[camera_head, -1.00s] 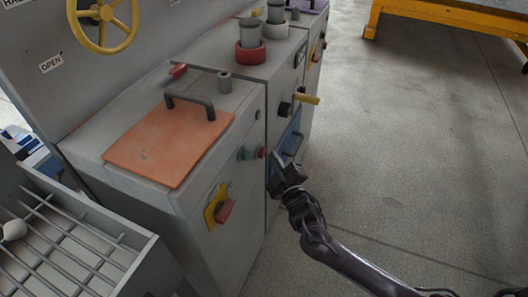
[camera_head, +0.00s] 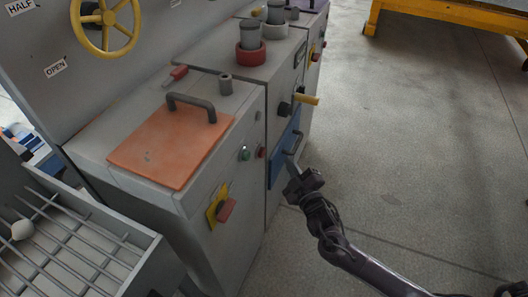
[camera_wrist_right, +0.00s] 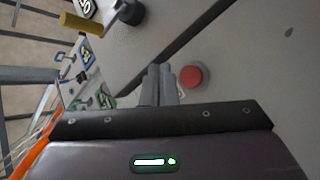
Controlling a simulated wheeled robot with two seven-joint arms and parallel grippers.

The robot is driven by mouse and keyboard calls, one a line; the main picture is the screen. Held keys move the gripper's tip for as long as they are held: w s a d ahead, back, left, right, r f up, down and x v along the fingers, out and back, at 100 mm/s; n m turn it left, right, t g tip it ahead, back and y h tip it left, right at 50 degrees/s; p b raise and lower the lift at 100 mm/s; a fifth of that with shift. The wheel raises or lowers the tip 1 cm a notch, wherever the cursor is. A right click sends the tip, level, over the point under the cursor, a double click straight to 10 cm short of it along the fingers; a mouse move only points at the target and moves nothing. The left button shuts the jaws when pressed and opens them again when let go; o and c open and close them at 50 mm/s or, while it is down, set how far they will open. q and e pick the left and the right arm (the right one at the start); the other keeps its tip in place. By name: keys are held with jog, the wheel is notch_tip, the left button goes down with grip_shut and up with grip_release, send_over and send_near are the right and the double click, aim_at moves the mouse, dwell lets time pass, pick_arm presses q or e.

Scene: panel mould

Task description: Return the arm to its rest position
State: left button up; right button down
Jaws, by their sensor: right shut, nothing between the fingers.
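My right arm (camera_head: 375,268) comes in from the lower right in the head view. My right gripper (camera_head: 291,172) is shut and empty, in front of the blue drawer front (camera_head: 284,150) of the grey machine. Its fingertips look close to the drawer's lower part; whether they touch it I cannot tell. In the right wrist view the two fingers (camera_wrist_right: 158,84) are together, with a red button (camera_wrist_right: 191,78) on the grey panel beyond them. My left gripper is not in view.
The grey cabinet carries an orange lid (camera_head: 172,148), a yellow-backed red switch (camera_head: 224,208) and a yellow-handled crank (camera_head: 306,99). A slatted tray (camera_head: 165,270) stands at the lower left. Grey floor right of the machine is open up to a yellow frame (camera_head: 445,26).

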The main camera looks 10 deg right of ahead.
dwell(0.6)
